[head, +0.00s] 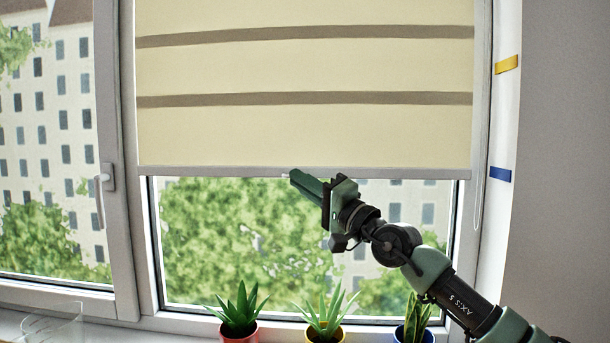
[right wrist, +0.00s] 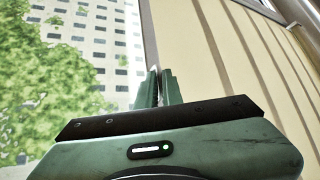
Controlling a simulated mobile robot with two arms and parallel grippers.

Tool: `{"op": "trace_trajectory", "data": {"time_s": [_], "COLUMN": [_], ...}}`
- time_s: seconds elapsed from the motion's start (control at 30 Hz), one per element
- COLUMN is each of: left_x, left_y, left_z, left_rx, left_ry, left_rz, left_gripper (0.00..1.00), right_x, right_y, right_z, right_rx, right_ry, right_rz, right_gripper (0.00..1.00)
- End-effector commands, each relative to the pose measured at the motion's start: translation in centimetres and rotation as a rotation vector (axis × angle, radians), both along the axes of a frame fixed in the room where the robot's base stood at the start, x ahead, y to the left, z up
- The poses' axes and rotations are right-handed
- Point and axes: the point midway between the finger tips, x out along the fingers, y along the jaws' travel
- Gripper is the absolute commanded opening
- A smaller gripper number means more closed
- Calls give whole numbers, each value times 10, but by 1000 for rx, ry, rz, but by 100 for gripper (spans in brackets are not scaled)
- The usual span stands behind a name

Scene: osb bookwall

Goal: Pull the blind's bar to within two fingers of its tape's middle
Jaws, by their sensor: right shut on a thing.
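The cream blind (head: 300,70) with brown stripes hangs over the right window pane. Its pale bar (head: 400,173) runs along its lower edge, nearly level. My right gripper (head: 291,175) is shut at the middle of the bar, where a small light piece shows at the fingertips. The green fingers also show in the right wrist view (right wrist: 160,85), close together beside the blind (right wrist: 225,50). A blue tape (head: 500,174) on the right window reveal is at about the bar's height in the picture. A yellow tape (head: 507,64) is well above it. My left gripper is not in view.
Potted plants stand on the sill below: a red pot (head: 239,331), a yellow pot (head: 325,333) and a blue pot (head: 413,335). A clear container (head: 55,325) is at the lower left. A window handle (head: 101,190) is on the left frame. A cord loop (head: 479,205) hangs at the right.

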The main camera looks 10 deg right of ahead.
Motion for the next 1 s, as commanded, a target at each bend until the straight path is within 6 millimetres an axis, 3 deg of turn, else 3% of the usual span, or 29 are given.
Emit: {"op": "trace_trajectory", "data": {"time_s": [0.37, 0.4, 0.47, 0.77, 1.0], "left_x": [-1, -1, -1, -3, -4], "left_y": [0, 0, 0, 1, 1], "left_z": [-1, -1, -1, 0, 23], "left_rx": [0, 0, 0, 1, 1], "left_ry": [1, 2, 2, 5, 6], "left_rz": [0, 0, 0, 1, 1], "left_gripper": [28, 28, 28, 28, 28], "right_x": [0, 0, 0, 0, -16], "right_y": [1, 1, 1, 0, -16], "right_z": [-3, -3, -3, -2, -6], "right_rx": [-2, -2, -2, -1, -2], "right_ry": [2, 2, 2, 1, 2], "right_rz": [0, 0, 0, 0, -2], "right_gripper": [0, 15, 29, 29, 29]}}
